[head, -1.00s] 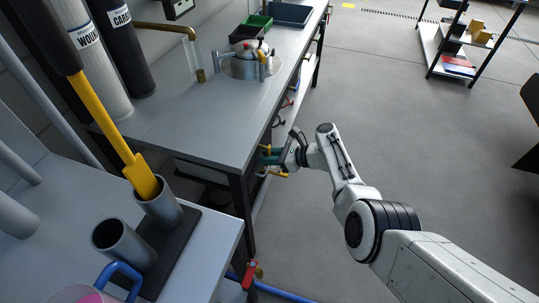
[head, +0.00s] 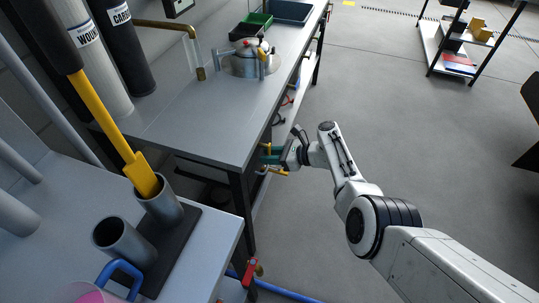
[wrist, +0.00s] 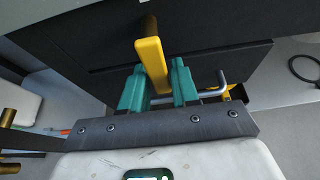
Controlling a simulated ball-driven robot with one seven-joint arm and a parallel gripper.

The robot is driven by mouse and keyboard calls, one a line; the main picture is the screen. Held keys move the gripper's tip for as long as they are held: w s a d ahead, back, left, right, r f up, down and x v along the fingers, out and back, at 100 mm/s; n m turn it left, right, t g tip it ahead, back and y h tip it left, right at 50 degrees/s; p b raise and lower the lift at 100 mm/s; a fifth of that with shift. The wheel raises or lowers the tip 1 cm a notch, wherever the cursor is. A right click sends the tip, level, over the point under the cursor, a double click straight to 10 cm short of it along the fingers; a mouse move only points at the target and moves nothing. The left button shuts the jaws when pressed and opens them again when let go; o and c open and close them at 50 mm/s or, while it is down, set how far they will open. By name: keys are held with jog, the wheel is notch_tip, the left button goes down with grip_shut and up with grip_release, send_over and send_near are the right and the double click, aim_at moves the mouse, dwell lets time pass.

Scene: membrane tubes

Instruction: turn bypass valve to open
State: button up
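A yellow lever handle on a brass stem, seemingly the bypass valve (wrist: 151,62), is at the upper middle of the wrist view, in front of a dark panel. My gripper (wrist: 158,88) has two teal fingers, set apart on either side of the lever's lower end. A gap shows beside the lever, so the fingers look open and not clamped on it. In the head view my gripper (head: 268,154) reaches under the bench's front edge, with a yellow piece just below the fingers. No label on the valve is readable.
The grey bench (head: 190,125) stands above my gripper, with a metal pot (head: 248,62) on it. Its dark leg (head: 242,205) is close to the left of the fingers. A red-handled valve (head: 250,272) sits lower down. Open floor (head: 400,130) lies to the right.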

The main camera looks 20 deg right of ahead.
jog(key=p+v, duration=0.4)
jog(key=v, duration=0.6)
jog(key=shift+s+d+p, duration=0.15)
jog(key=shift+d+p, duration=0.1)
jog(key=shift+p, duration=0.15)
